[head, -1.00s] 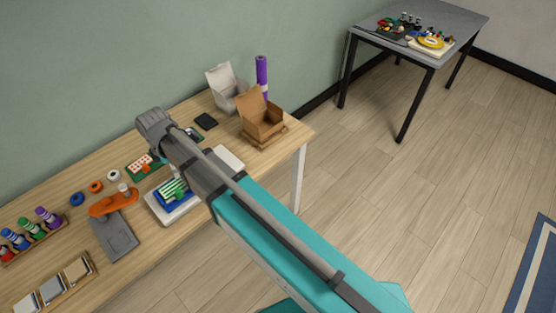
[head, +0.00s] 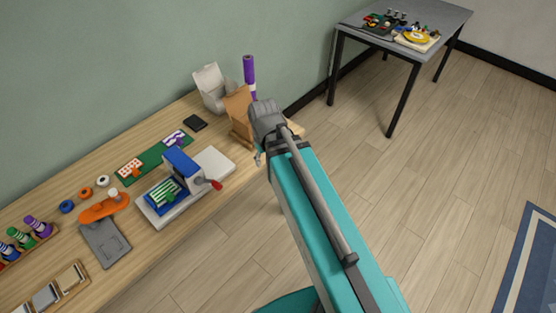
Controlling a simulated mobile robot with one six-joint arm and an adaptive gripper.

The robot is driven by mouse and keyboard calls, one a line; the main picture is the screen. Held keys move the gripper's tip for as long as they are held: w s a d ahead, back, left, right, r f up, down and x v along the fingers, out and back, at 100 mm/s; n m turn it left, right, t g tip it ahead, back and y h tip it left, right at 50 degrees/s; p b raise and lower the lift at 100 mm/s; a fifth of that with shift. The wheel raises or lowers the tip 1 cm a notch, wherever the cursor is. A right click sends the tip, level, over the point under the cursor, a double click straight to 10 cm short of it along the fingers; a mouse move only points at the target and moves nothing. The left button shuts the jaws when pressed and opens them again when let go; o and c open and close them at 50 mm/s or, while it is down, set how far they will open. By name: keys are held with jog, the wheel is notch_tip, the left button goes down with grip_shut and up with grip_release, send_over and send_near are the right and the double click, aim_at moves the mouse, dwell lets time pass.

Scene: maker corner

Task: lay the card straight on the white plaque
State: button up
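A pale white slab (head: 214,160), which may be the white plaque, lies on the wooden table right of a blue clamp. Three patterned pieces could be the card: a green-and-white striped one (head: 166,192) in a blue holder, a white one with orange dots (head: 130,166) and a purple-and-white one (head: 174,138), the last two on a green mat. I cannot tell which is meant. My gripper (head: 258,157) is right of the slab, near the brown box. Only a small part shows below my arm; its fingers and anything between them are hidden.
The blue clamp (head: 183,164) with a red handle rises between the striped piece and the slab. An open brown box (head: 239,112), white box (head: 211,92) and purple roll (head: 249,76) stand at the back right. An orange tool (head: 104,208) and grey plate (head: 105,243) lie left.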

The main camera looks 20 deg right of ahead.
jog(key=shift+s+d+m, duration=0.45)
jog(key=shift+d+m, duration=0.15)
jog(key=shift+d, duration=0.25)
jog(key=shift+s+d+m, duration=0.4)
jog(key=shift+d+m, duration=0.2)
jog(key=shift+d, duration=0.2)
